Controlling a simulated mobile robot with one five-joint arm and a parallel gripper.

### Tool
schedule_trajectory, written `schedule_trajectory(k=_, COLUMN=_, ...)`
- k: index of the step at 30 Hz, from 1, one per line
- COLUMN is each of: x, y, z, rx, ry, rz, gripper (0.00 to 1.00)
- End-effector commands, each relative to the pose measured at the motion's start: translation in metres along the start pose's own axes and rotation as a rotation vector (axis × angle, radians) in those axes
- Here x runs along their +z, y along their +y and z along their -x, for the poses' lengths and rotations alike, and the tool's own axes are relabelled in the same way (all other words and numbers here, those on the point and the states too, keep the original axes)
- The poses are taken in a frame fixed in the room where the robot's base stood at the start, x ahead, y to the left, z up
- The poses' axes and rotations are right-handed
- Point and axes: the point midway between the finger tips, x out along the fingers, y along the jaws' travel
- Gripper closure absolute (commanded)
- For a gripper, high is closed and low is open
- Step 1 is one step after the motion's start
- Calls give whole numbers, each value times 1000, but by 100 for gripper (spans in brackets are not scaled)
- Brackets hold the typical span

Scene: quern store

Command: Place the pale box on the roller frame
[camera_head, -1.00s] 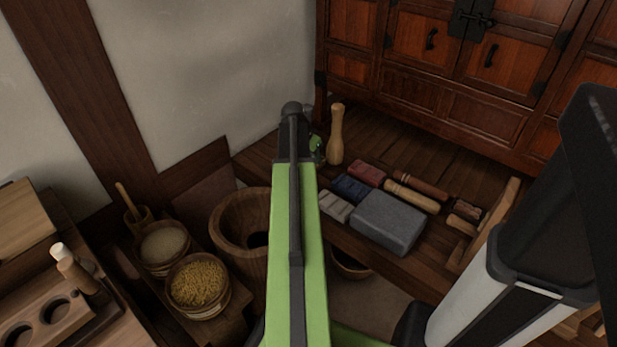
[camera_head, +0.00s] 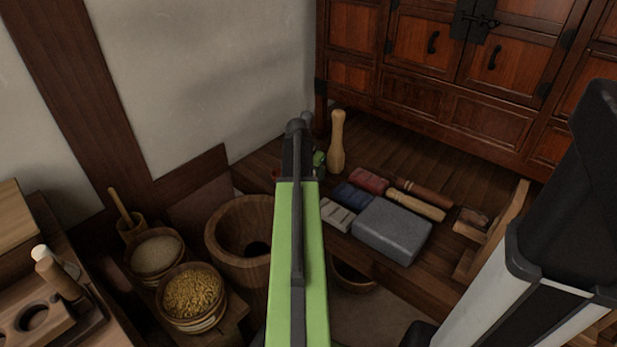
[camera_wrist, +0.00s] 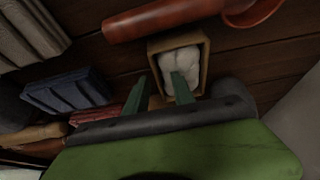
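A small pale wooden box (camera_wrist: 207,52), open-topped with white lumps inside, lies just past my fingertips in the wrist view. My gripper (camera_wrist: 167,80) has two green fingers spread apart with nothing visibly clamped between them. The fingers overlap the box's near part in the picture; I cannot tell whether they touch it. In the head view my arm hides the box, and only a bit of green gripper (camera_head: 318,160) shows beside the arm's end. A wooden frame (camera_head: 497,232) at the right, partly hidden by my body, may be the roller frame; I cannot be sure.
A grey block (camera_head: 392,231), coloured bundles (camera_head: 368,181), wooden rollers (camera_head: 415,204) and a pale pestle (camera_head: 337,142) crowd the low boards. A red cylinder (camera_wrist: 165,18) lies beyond the box. A wooden mortar (camera_head: 230,240) and grain tubs (camera_head: 193,297) stand left; a cabinet (camera_head: 440,100) stands behind.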

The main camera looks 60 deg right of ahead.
Motion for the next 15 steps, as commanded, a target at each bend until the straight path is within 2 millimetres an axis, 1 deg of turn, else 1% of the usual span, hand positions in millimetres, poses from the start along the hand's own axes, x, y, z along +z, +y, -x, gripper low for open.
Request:
schedule_trajectory(k=5, x=2, y=0, z=-3, rx=0, ry=0, rz=0, gripper=70)
schedule_trajectory(k=13, x=1, y=0, z=-3, rx=0, ry=0, rz=0, gripper=70)
schedule_trajectory(k=14, x=1, y=0, z=-3, rx=0, ry=0, rz=0, gripper=71)
schedule_trajectory(k=15, x=1, y=0, z=-3, rx=0, ry=0, rz=0, gripper=77)
